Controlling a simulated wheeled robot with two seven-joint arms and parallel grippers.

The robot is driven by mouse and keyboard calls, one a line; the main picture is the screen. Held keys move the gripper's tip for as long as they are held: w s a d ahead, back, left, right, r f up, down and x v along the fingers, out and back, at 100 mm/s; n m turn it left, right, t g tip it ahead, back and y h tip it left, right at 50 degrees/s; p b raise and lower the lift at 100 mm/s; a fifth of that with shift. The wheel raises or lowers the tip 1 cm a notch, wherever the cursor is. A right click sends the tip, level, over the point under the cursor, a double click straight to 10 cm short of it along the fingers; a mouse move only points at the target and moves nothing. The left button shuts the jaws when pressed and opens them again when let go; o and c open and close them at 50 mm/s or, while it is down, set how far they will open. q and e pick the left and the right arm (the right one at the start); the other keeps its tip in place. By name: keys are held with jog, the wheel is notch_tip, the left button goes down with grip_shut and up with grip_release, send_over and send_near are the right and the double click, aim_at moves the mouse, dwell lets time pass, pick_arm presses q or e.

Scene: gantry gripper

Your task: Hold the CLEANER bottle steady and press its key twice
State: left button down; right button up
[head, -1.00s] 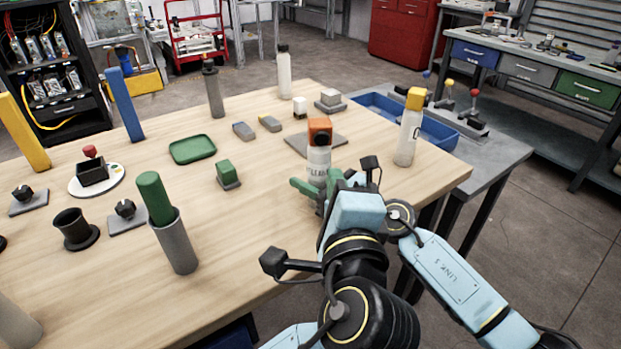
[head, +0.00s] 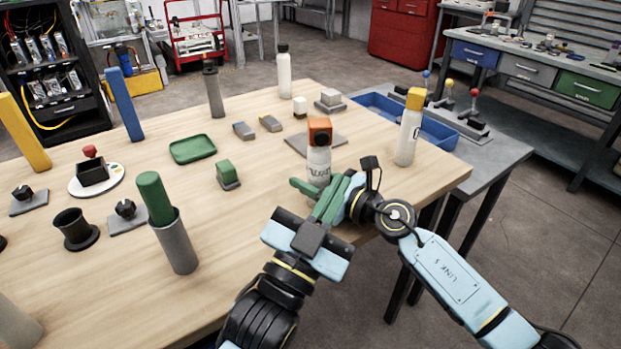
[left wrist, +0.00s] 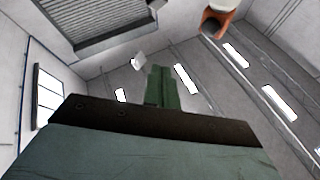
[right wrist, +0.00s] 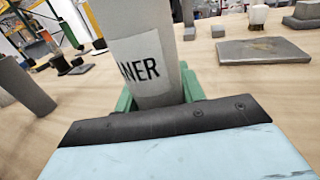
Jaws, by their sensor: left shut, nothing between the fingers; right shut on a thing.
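The CLEANER bottle (head: 318,163) stands upright near the table's right front edge. It has a white body and an orange head with a dark round part facing me. My right gripper (head: 317,188) is shut around its lower body; the right wrist view shows the green fingers on both sides of the bottle (right wrist: 140,60), with the label letters "NER". My left gripper (head: 342,188) is shut and empty, just right of and below the bottle's head. In the left wrist view its fingers (left wrist: 162,85) are together, and the orange head (left wrist: 215,20) is at the upper right, apart from them.
A white bottle with a yellow top (head: 409,125) stands to the right. A flat grey plate (head: 297,145) lies behind the CLEANER bottle. A green block on a base (head: 228,174) and a green tray (head: 192,149) are to the left. A blue bin (head: 440,135) is beyond the table.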

aim_at(319, 154)
pick_arm(q)
jog(key=shift+n+t, duration=0.3)
jog(key=shift+n, duration=0.2)
jog(key=shift+w+a+r, duration=0.1)
jog(key=shift+w+a, duration=0.25)
jog(key=shift+w, duration=1.1)
jog(key=shift+w+a+f, duration=0.1)
jog(key=shift+w+a, duration=0.25)
jog(key=shift+w, duration=1.05)
jog(key=shift+w+a+r, duration=0.1)
jog(key=shift+w+a, duration=0.25)
jog(key=shift+w, duration=1.1)
jog(key=shift+w, duration=0.1)
jog(key=shift+w+a, duration=0.1)
jog(key=shift+w, duration=0.25)
jog(key=shift+s, duration=0.5)
jog(key=shift+s+d, duration=0.15)
jog(key=shift+s, duration=0.85)
jog(key=shift+s+d, duration=0.2)
jog(key=shift+s, duration=0.75)
jog(key=shift+s+d, duration=0.15)
jog(key=shift+s, duration=0.85)
